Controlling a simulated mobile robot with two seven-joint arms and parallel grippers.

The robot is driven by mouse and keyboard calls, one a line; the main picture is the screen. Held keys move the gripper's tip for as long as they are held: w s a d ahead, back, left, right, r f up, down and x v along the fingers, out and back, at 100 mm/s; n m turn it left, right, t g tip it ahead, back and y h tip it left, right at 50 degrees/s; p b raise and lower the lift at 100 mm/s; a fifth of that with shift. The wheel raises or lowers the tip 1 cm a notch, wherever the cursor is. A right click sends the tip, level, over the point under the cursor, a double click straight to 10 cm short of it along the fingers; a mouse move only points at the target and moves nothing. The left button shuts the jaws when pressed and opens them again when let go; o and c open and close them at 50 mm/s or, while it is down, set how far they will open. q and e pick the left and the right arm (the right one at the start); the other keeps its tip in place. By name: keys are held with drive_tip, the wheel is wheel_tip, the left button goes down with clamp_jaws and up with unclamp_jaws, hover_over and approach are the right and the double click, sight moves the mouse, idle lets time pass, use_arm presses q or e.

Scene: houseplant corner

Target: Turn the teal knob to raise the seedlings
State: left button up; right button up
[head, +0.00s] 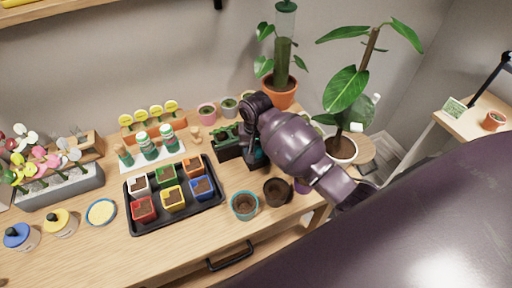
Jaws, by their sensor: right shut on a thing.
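A dark box with green seedlings (227,144) stands on the wooden table, right of the black tray. A small patch of teal, which looks like the teal knob (259,159), shows at the box's right side, mostly hidden by my right gripper. My right arm comes in from the right, and my right gripper (254,148) is shut at the knob beside the box. Its fingertips are largely hidden. The seedlings show low, about level with the box's rim. My left gripper is not in view.
A black tray (188,224) with several colored soil pots lies to the left. A teal-rimmed pot (244,206) and a dark pot (277,192) stand in front of the gripper. Tall potted plants (281,93) stand behind my arm.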

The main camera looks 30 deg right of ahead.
drive_tip(key=shift+w+r, duration=0.1)
drive_tip(key=o, duration=0.7)
drive_tip(key=shift+c, duration=0.2)
wheel_tip(320, 180, up, 10)
drive_tip(key=shift+w+f, duration=0.1)
drive_tip(key=shift+f, duration=0.05)
drive_tip(key=shift+r, duration=0.5)
